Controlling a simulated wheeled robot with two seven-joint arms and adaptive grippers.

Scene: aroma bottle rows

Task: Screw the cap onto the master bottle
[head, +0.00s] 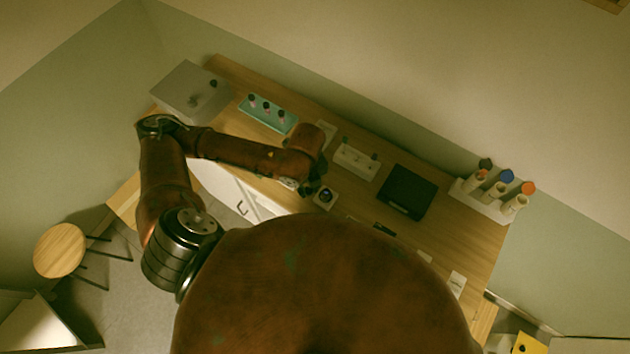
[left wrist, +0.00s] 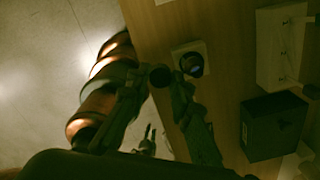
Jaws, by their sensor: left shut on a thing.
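The master bottle (head: 325,195) looks like a small dark round bottle on a white square pad (head: 318,202) near the table's front edge. In the left wrist view, the bottle (left wrist: 192,65) shows from above, beside my gripper. My left gripper (head: 308,188) is just left of the bottle in the head view. In the left wrist view, my left gripper (left wrist: 160,78) is shut on a small dark round thing, which looks like the cap (left wrist: 160,75). It is apart from the bottle in that picture; its height above the table is hard to judge. My right gripper cannot be made out.
A white rack (head: 355,161) and a black box (head: 405,192) stand right of the pad. A teal rack (head: 267,112) with dark-topped bottles and a grey box (head: 192,92) stand at the left. Several coloured-cap bottles (head: 499,189) stand at the far right.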

